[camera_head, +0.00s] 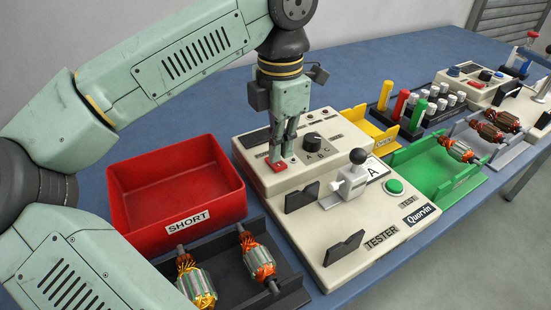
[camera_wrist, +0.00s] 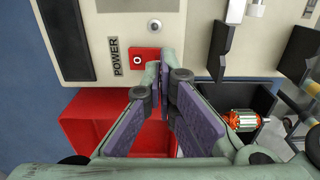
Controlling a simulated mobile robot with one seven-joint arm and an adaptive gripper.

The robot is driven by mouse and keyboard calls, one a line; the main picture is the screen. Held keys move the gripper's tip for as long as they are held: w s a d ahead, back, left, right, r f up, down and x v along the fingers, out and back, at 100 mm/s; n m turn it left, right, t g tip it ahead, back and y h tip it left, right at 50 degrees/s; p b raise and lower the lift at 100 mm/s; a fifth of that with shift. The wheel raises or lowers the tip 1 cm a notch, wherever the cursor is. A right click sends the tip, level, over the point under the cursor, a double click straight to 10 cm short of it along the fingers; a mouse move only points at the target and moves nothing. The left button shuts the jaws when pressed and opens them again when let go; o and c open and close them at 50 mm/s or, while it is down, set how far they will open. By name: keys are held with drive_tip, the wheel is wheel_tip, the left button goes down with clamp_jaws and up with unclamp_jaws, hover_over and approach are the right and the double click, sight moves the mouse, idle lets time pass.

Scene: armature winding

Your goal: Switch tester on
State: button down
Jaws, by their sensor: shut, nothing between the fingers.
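The tester (camera_head: 345,255) is a cream unit with a sloped panel, standing in the middle of the blue table. Its red power switch (camera_head: 276,167) sits at the left of the panel. In the wrist view the red switch (camera_wrist: 143,55) shows a white ring mark, beside the POWER label (camera_wrist: 114,58). My gripper (camera_head: 282,158) points down at the switch, fingers shut and empty. In the wrist view its fingertips (camera_wrist: 159,72) overlap the switch's right edge. I cannot tell whether they touch it. The small indicator (camera_wrist: 155,26) near the switch looks grey.
A red SHORT bin (camera_head: 178,188) stands left of the tester. A black tray (camera_head: 283,270) with two armatures lies in front. The tester's knob (camera_head: 313,141), black-ball lever (camera_head: 357,158) and green TEST button (camera_head: 395,187) are right of my gripper. A green tray (camera_head: 428,165) lies further right.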

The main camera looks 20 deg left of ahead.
sight(279, 165)
drive_tip(key=shift+f+b, duration=0.9)
drive_tip(key=shift+f, duration=0.25)
idle(0.4)
drive_tip(key=shift+r+p, duration=2.6)
drive_tip(key=shift+r, duration=1)
